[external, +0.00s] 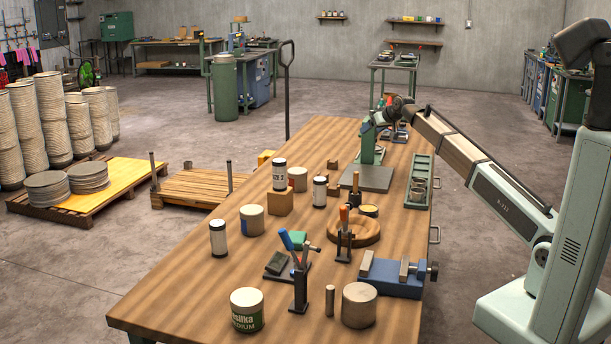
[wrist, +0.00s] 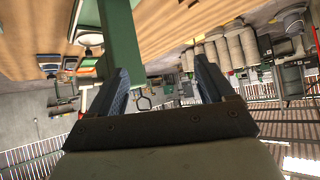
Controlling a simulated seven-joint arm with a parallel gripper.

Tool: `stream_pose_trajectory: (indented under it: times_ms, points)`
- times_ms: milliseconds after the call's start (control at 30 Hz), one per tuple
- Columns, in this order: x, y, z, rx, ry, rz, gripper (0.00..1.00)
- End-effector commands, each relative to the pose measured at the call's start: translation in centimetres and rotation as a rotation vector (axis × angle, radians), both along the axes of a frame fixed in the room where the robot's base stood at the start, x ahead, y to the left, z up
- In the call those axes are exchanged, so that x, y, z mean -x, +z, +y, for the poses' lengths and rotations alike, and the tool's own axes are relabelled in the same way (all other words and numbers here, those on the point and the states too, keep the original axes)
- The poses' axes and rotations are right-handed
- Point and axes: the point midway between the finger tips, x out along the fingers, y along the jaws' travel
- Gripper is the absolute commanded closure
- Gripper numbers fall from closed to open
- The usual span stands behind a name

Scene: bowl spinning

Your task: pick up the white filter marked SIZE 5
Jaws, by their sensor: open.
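Three white cylinders with black ends, which look like filters, stand on the wooden bench (external: 185,297) in the external view. One (external: 280,175) is on a wooden block, one (external: 319,192) is to its right, and one (external: 218,239) is at the left edge. Their markings are too small to read, so I cannot tell which is SIZE 5. My gripper (external: 372,122) is at the far end of the bench, by the top of a green post (external: 367,150), apart from all three. In the wrist view my gripper (wrist: 160,64) is open, with nothing clearly held between its fingers.
A wooden block (external: 280,203), round wooden board (external: 354,231), tool holder (external: 299,290), blue vise (external: 390,278), several cans and a green tray (external: 419,182) crowd the bench. The green post also shows beside the left finger in the wrist view (wrist: 121,45). The near left bench area is clear.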

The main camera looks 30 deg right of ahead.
Motion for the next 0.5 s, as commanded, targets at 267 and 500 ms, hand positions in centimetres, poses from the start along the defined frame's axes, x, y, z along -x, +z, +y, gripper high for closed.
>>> stream_pose_trajectory:
  times_ms: [267,500]
  points:
    - [5.7,0.5,14.9,0.092,0.243,0.164,0.18]
    - [12.6,-0.4,24.7,0.161,0.428,0.321,0.18]
